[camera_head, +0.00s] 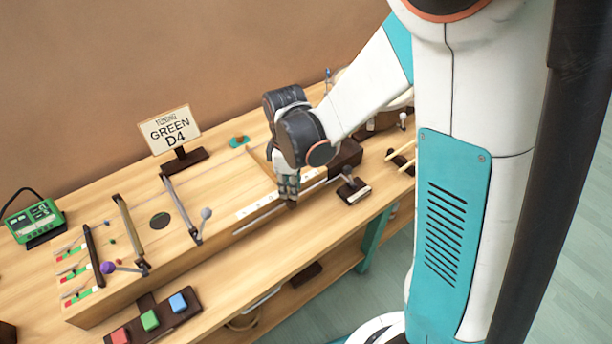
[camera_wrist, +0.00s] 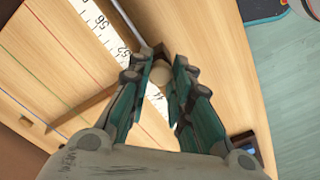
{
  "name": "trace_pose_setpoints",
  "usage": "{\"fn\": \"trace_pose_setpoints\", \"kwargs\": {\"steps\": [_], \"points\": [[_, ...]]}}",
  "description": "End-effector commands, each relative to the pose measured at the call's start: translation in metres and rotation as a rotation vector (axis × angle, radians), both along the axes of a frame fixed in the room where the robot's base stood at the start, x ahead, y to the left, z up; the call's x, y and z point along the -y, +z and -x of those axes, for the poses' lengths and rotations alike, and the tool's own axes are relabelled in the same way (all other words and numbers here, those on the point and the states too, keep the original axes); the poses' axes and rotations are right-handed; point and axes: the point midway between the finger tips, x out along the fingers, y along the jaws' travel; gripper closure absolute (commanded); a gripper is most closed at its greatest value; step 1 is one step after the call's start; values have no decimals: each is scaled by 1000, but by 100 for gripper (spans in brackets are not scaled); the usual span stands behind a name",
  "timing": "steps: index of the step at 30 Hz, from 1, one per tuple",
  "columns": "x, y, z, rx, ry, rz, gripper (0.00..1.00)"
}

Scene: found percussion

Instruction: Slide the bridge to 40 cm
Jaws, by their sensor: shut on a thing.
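My gripper (camera_wrist: 160,82) is shut on a pale round knob (camera_wrist: 159,74), with a teal finger on each side of it. A wooden bar (camera_wrist: 80,109), which looks like the bridge, runs across the board from the lower left toward the knob; the finger hides where they join. The white ruler strip (camera_wrist: 98,22) lies beside it, with 56, 52 and 44 readable. The gripper covers the marks between 52 and 44, so the exact reading is hidden. In the head view, my gripper (camera_head: 289,196) is at the board's front edge, beside the ruler strip (camera_head: 256,207).
A sign reading GREEN D4 (camera_head: 170,130) stands behind the board. A green meter (camera_head: 35,221) is at the left. A small lever block (camera_head: 353,190) stands right of my gripper. Red, green and blue buttons (camera_head: 150,320) are at the front left. A grey-knobbed lever (camera_head: 206,213) lies left of the ruler.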

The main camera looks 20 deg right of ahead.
Motion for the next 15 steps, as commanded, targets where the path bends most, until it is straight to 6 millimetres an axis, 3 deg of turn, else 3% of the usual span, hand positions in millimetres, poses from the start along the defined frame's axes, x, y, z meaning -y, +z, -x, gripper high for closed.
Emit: {"fn": "trace_pose_setpoints", "kwargs": {"steps": [6, 15], "points": [[-48, 0, 16, 0, 6, 0, 100], [-78, 0, 25, 0, 1, 0, 100]]}}
